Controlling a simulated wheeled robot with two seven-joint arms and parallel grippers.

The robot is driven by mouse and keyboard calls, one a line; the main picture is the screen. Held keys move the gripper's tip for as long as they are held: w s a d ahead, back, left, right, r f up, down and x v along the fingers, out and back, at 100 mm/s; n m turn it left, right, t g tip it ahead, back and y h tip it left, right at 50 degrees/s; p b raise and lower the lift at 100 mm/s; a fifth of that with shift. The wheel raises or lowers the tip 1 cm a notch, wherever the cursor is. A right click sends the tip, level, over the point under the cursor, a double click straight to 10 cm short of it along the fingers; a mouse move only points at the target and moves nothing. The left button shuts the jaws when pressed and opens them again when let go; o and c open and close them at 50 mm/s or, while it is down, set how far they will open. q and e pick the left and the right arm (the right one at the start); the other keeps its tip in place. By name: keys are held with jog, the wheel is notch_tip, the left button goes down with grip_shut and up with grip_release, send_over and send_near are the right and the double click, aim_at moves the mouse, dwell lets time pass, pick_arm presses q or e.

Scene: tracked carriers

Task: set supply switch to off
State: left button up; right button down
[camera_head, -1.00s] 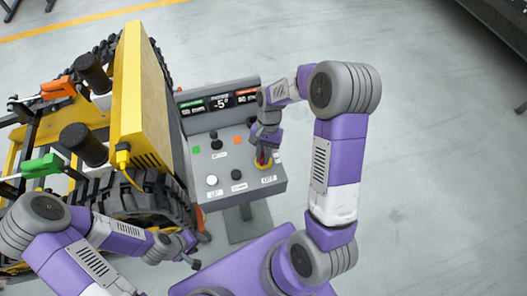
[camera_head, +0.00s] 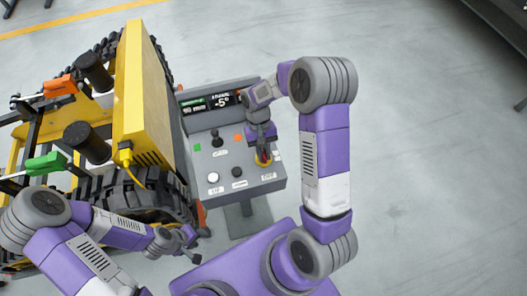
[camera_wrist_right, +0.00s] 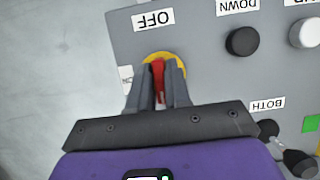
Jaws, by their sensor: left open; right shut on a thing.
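The supply switch is a red handle on a yellow round plate, at the right end of the grey control panel (camera_head: 222,182). In the right wrist view the red handle (camera_wrist_right: 159,80) stands between the fingers over the yellow plate (camera_wrist_right: 148,58). An "OFF" label (camera_wrist_right: 153,19) lies just beyond the plate, and another label is partly hidden at its left. My right gripper (camera_wrist_right: 160,98) is shut on the red handle; in the head view it (camera_head: 263,158) covers much of the switch. My left gripper (camera_head: 193,240) is open and empty, low beside the tracked carrier.
The panel also has a black button (camera_wrist_right: 242,41), a white button (camera_wrist_right: 305,33), a black joystick (camera_head: 216,140) and a display (camera_head: 220,102). The yellow tracked carrier (camera_head: 140,100) stands close at the left. Floor at the right is clear.

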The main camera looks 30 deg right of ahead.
dwell(0.3)
jog(key=c, duration=1.2)
grip_release()
jog(key=shift+o, duration=0.2)
jog(key=shift+r, duration=0.1)
jog(key=v, duration=0.7)
jog(key=shift+w+p, duration=0.2)
jog(key=shift+p, duration=0.2)
jog(key=shift+r, duration=0.15)
